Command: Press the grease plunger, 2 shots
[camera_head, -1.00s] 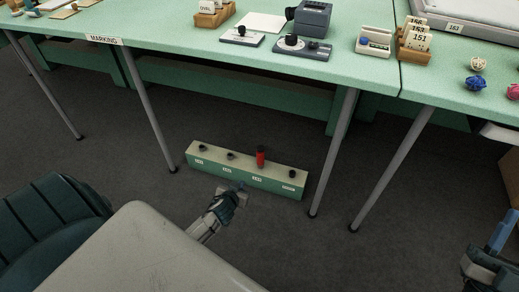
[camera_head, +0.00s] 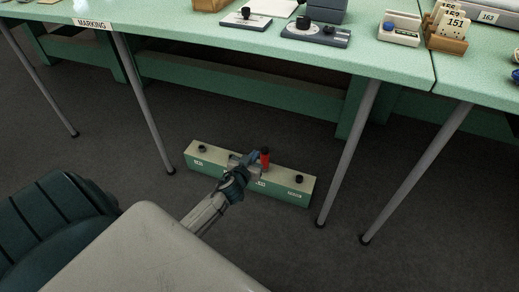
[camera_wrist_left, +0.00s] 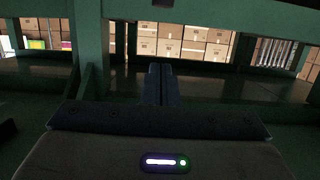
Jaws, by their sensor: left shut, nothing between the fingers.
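A low green box with a pale top (camera_head: 213,149) stands on the floor under the table. Small black knobs sit along its top, one near the left end (camera_head: 201,149) and one near the right end (camera_head: 299,179). A red plunger with a dark cap (camera_head: 265,158) stands upright between them. My left gripper (camera_head: 257,155) is shut and empty, its tips just left of the plunger's upper part; I cannot tell whether they touch. It hides part of the box top. In the left wrist view the shut fingers (camera_wrist_left: 161,84) show, but no plunger. My right gripper is out of view.
Thin grey table legs (camera_head: 145,105) and (camera_head: 348,150) stand either side of the box. The green table (camera_head: 180,32) overhangs behind it, bearing instruments and a wooden card holder (camera_head: 446,44). Dark floor is clear in front of the box.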

